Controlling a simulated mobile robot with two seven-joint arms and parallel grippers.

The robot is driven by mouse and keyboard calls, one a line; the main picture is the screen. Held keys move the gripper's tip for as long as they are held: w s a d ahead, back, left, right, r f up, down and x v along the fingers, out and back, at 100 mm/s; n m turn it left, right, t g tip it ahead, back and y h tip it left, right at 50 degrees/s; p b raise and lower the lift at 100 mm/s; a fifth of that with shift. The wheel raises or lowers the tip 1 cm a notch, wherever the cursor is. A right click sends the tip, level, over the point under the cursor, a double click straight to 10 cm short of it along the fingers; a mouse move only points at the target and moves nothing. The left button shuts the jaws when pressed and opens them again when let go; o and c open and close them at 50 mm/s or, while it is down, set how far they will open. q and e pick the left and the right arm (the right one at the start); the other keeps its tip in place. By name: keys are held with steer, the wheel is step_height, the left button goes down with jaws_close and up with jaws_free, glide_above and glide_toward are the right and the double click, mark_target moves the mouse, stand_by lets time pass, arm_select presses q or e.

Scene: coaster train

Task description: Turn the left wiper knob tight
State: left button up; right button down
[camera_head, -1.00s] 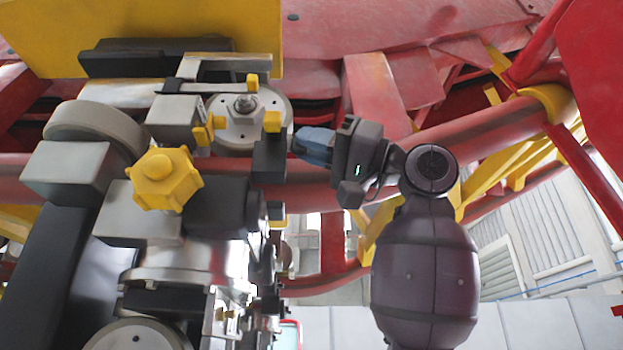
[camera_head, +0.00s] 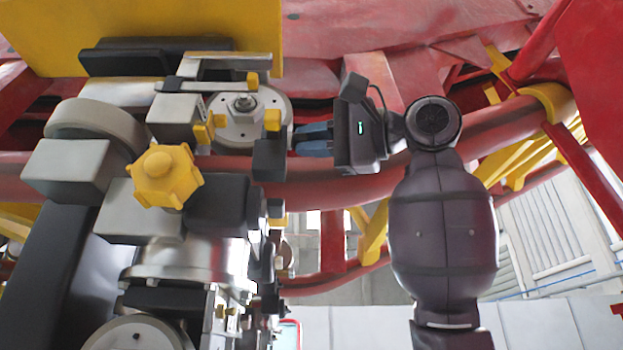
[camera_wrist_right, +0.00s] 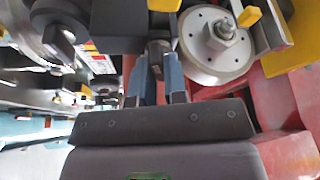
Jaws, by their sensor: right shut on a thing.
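My right gripper (camera_head: 299,141) reaches in from the right, with its blue fingers pointing left at the side of the grey and black wheel assembly. In the right wrist view the fingers (camera_wrist_right: 157,70) are closed on either side of a small dark knob (camera_wrist_right: 157,48). A yellow block (camera_wrist_right: 164,5) lies just beyond it. In the head view the black block (camera_head: 269,160) is at the fingertips, and the gripped knob cannot be made out there. A large yellow star-shaped knob (camera_head: 165,178) stands apart to the left, untouched. My left gripper is not in view.
A round metal disc (camera_head: 245,125) with a central nut sits beside the fingers, and shows large in the right wrist view (camera_wrist_right: 216,45). A red tube (camera_head: 330,181) passes behind and below the gripper. A yellow plate (camera_head: 130,30) is at upper left.

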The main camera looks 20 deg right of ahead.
steer(key=shift+r+m+g+h, duration=0.1)
steer(key=shift+m+g+h, duration=0.35)
steer(key=shift+m, duration=1.35)
steer(key=shift+h, duration=0.25)
steer(key=c, duration=1.2)
jaws_free()
steer(key=shift+o, duration=0.2)
steer(key=b+v, duration=0.2)
steer(key=v, duration=0.9)
